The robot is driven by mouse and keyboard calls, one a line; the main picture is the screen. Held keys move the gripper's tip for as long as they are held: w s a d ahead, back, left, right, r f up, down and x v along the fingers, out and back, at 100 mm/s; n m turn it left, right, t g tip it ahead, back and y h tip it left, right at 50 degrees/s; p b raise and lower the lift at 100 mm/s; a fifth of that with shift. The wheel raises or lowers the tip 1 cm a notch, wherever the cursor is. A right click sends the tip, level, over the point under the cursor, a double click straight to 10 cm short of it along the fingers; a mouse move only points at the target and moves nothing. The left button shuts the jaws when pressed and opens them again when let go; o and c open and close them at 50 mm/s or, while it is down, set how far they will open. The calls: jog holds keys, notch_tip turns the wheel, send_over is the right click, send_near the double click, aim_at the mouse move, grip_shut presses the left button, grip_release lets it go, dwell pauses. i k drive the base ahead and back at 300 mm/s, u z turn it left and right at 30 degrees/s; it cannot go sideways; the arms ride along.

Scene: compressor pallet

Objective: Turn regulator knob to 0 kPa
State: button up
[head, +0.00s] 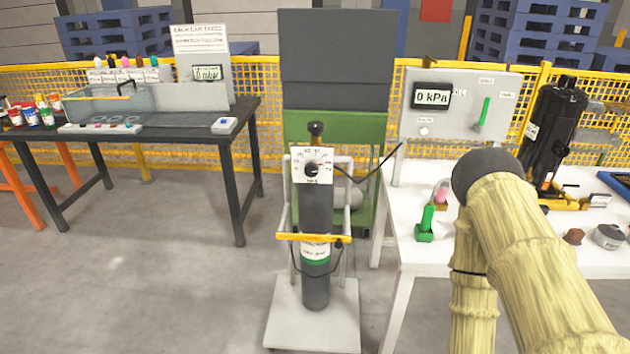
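The regulator knob (311,170) is a small dark knob at the centre of a white dial plate (312,178) with markings around it. The plate sits at the top of a grey gas cylinder (316,215) standing upright on a trolley. The dial's markings and the knob's pointing direction are too small to read surely. A display (432,97) on the white panel at the right reads "0 kPa". My arm, in a pale yellow sleeve, bends at the right of the view, apart from the knob. My gripper is not in view.
A black hose (372,170) curves right from the regulator. A white table (415,255) at the right holds a green item (427,222) and a black compressor (552,130). A dark table (150,135) stands left. The floor (160,270) at left front is clear.

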aim_at(311, 171)
jog(key=k, duration=0.25)
jog(key=u, duration=0.7)
jog(key=i, duration=0.7)
jog(key=z, duration=0.15)
